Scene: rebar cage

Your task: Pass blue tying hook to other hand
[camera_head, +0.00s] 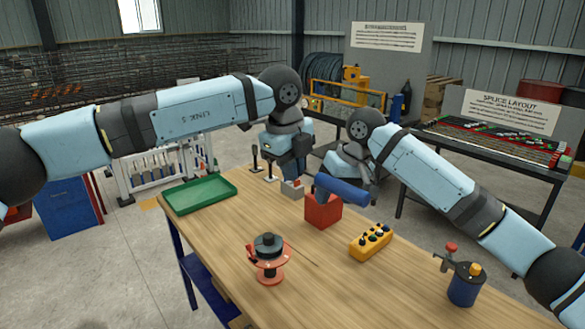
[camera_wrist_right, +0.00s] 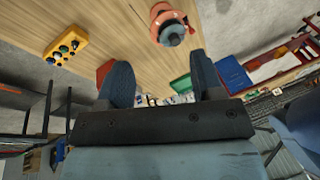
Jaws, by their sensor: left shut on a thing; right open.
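My left gripper (camera_head: 300,152) points down above the far part of the workbench. It is shut on the blue tying hook, but the hook itself is hard to make out there. A thick blue cylinder (camera_head: 343,189) shows just right of it, in front of a red block (camera_head: 322,211); I cannot tell whether it is part of the hook. My right gripper (camera_wrist_right: 163,80) is open in the right wrist view, with nothing visible between its two dark blue fingers. In the head view its fingers are not clear, and its wrist is close to the right of the left gripper.
On the wooden workbench (camera_head: 335,283) are a green tray (camera_head: 198,195), a red wire reel (camera_head: 268,268), a yellow box with knobs (camera_head: 371,242) and a blue pot (camera_head: 465,287). A splice layout table (camera_head: 490,150) stands behind. The bench's front middle is clear.

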